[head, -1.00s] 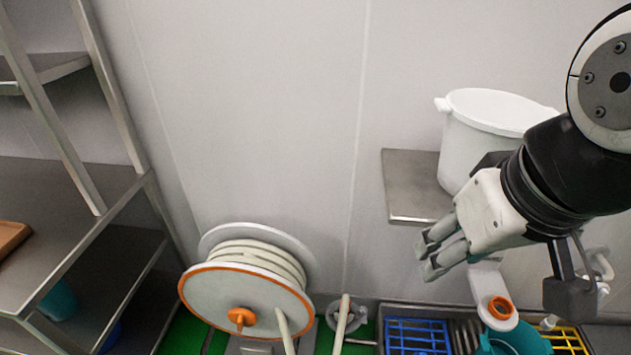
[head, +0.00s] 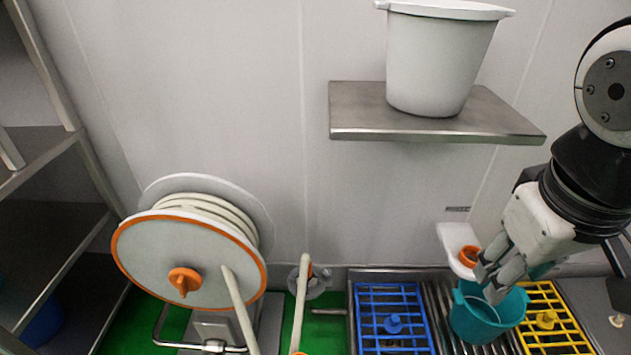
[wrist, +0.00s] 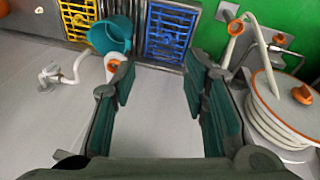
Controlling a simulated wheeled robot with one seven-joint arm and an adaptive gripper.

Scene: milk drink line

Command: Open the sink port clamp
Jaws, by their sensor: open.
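My gripper (head: 492,278) is open and empty. In the head view it hangs in front of the teal bucket and beside the orange ring (head: 469,256) on a white wall bracket. In the wrist view my gripper's fingers (wrist: 160,78) are spread with bare wall between them, and the orange ring (wrist: 113,64) shows close to the left fingertip. Another orange fitting (wrist: 236,28) sits on the upright white pipe (wrist: 250,45), right of the fingers. I cannot tell which orange part is the sink port clamp, or whether the clamp is open.
A blue grate (head: 393,320), a teal bucket (head: 472,312) and a yellow grate (head: 558,318) are at the metal sink. A hose reel (head: 185,255) stands left on the green floor. A steel shelf (head: 400,133) holding a white tub (head: 437,60) juts from the wall above.

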